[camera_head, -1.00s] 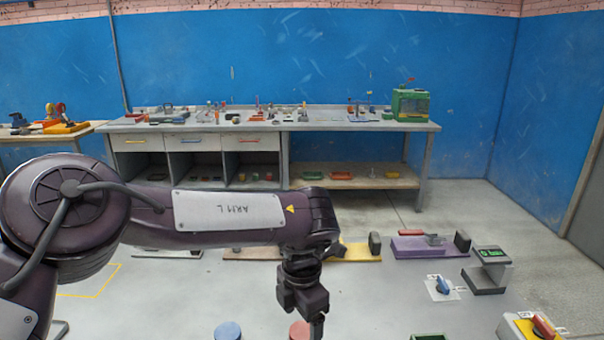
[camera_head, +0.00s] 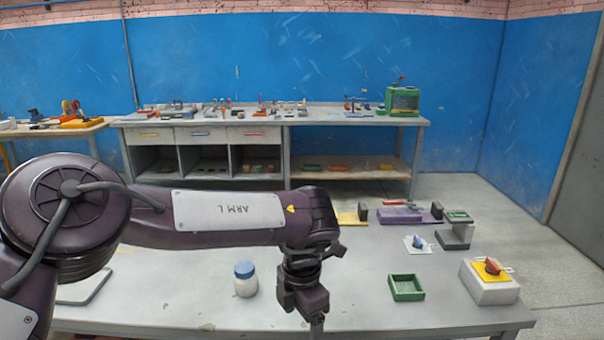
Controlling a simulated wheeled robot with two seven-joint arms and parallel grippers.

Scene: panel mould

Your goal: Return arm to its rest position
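My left arm comes in from the left and reaches across the picture at mid-height, with "ARM L" on its white plate. Its gripper (camera_head: 314,318) hangs straight down over the grey table (camera_head: 180,290), and its fingertips are at or past the bottom edge, so I cannot tell how far they are apart. I see no thing between the fingers. My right arm and gripper are not in view.
Near the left gripper stands a white jar with a blue lid (camera_head: 245,279). To the right are a green tray (camera_head: 406,288), a box with a red switch (camera_head: 490,282), a blue-handled switch (camera_head: 417,243) and a purple block (camera_head: 402,216). A workbench (camera_head: 270,120) stands behind.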

